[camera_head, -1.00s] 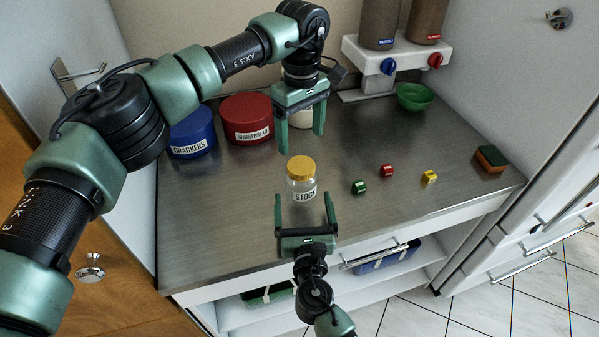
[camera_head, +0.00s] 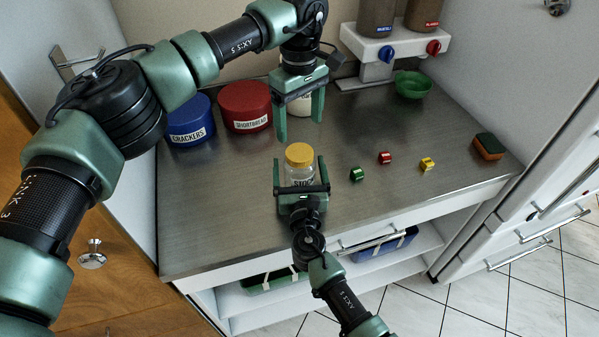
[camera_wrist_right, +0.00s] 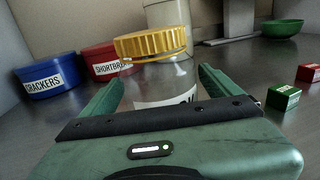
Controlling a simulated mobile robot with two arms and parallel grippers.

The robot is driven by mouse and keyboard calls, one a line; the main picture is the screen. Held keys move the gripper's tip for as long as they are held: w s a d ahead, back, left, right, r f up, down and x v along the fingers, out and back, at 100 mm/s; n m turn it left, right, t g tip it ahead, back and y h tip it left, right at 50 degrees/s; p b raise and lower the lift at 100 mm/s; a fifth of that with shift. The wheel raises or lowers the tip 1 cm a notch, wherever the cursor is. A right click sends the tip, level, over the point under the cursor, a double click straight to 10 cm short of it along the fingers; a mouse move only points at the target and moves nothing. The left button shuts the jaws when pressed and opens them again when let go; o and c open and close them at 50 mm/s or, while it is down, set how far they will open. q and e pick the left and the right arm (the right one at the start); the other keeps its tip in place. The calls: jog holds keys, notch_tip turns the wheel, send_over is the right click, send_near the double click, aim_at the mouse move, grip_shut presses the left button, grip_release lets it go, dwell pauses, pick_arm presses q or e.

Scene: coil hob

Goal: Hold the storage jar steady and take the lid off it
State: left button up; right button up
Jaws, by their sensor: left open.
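The storage jar (camera_head: 299,174) is clear, with a yellow lid (camera_head: 299,154) on top and a label reading "STOCK". It stands upright near the counter's front edge, and the lid also shows in the right wrist view (camera_wrist_right: 150,43). My right gripper (camera_head: 300,162) is open, with one finger on each side of the jar. Small gaps show between the fingers and the glass; its palm hides the jar's lower front. My left gripper (camera_head: 300,130) is open and empty. It points down above and behind the jar, clear of the lid.
A blue crackers tin (camera_head: 190,121), a red shortbread tin (camera_head: 245,107) and a whitish container (camera_head: 302,104) stand behind. Right of the jar lie green (camera_head: 357,174), red (camera_head: 385,158) and yellow (camera_head: 427,164) blocks. A sponge (camera_head: 488,146), green bowl (camera_head: 412,85) and dispenser (camera_head: 395,45) are farther right.

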aim_at(300, 152)
grip_shut()
pick_arm(q)
jog(key=m, duration=0.9)
jog(key=shift+s+f, duration=0.1)
jog(key=shift+f, duration=3.95)
